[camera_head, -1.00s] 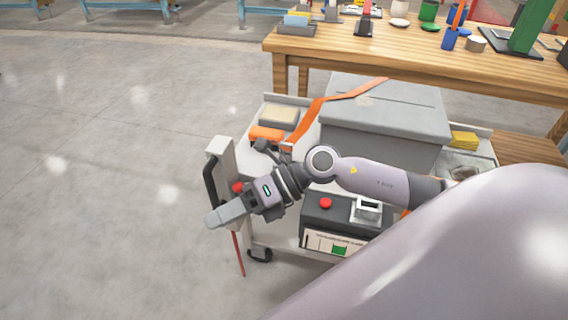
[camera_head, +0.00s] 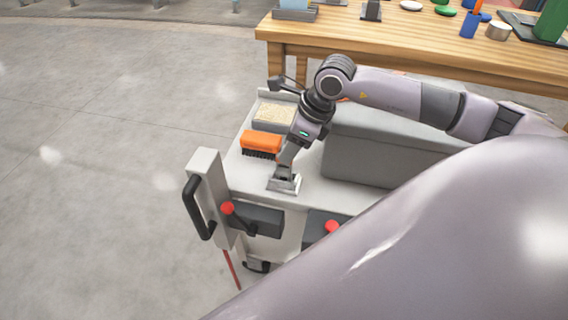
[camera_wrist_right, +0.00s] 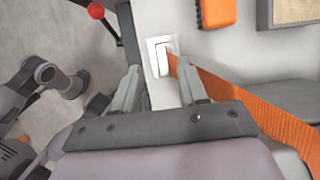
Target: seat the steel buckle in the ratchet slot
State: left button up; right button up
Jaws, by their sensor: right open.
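The steel buckle (camera_wrist_right: 158,48) shows in the right wrist view as a pale, bright frame on the cart's light top, with the orange strap (camera_wrist_right: 270,118) running from it to the lower right. My right gripper (camera_wrist_right: 158,78) is open, its two fingers either side of the buckle's near end. I cannot tell whether they touch it. In the head view my right gripper (camera_head: 284,180) points down at the cart top, and the buckle is hard to separate from the fingers. The ratchet slot is hidden behind my own body in the head view.
An orange brush (camera_head: 262,142) and a shallow tray (camera_head: 268,126) lie behind the gripper. A grey box (camera_head: 362,155) stands to its right. A red knob (camera_head: 227,208) and a black handle (camera_head: 193,205) are at the cart's left end. A wooden table (camera_head: 420,58) is behind.

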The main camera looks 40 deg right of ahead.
aim_at(284, 169)
jog(key=x, duration=0.6)
jog(key=shift+w+d+f, duration=0.1)
jog(key=shift+w+f, duration=0.05)
jog(key=shift+f, duration=0.15)
grip_shut()
